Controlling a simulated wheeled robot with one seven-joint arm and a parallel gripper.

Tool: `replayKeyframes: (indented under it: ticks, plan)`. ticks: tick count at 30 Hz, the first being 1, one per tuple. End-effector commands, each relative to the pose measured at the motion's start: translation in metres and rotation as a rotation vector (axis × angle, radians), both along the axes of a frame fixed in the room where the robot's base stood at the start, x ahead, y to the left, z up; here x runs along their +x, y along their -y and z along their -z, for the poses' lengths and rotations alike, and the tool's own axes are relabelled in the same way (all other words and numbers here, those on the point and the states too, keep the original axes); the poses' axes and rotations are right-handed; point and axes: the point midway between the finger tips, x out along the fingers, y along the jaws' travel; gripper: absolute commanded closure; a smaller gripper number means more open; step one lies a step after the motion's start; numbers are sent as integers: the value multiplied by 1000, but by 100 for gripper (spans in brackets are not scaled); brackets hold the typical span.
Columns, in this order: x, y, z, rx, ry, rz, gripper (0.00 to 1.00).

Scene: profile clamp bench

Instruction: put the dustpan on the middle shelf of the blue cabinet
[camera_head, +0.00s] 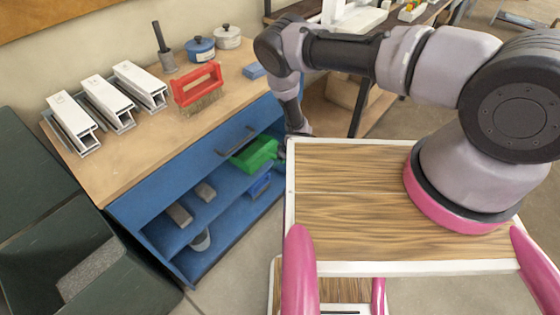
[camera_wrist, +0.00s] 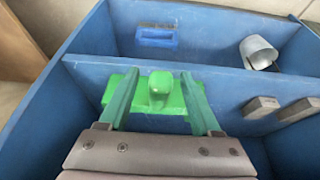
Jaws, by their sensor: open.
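The green dustpan (camera_head: 255,154) is at the right end of the blue cabinet's (camera_head: 130,212) middle shelf (camera_head: 170,238), under the drawer front. It also shows in the wrist view (camera_wrist: 147,122), with its raised handle (camera_wrist: 160,84) toward the camera. It appears to rest on the shelf, near the front edge. My gripper (camera_wrist: 159,78) is open, with one finger on each side of the handle and a gap to each.
Grey blocks (camera_head: 179,214) lie on the same shelf. A blue box (camera_head: 261,184) and a grey cup (camera_head: 201,241) are on the shelf below. The benchtop holds white profiles (camera_head: 108,104), a red-handled brush (camera_head: 197,84) and pots (camera_head: 201,50). A dark bin (camera_head: 40,245) stands at left.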

Motion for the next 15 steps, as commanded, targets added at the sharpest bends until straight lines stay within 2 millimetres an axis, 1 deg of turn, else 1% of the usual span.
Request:
replayKeyframes:
  ticks: [1,2,3,6,15]
  plan:
    - [0,0,0,0,0,0,39]
    - [0,0,0,0,0,0,50]
    - [0,0,0,0,0,0,66]
    - [0,0,0,0,0,1,100]
    - [0,0,0,0,0,1,100]
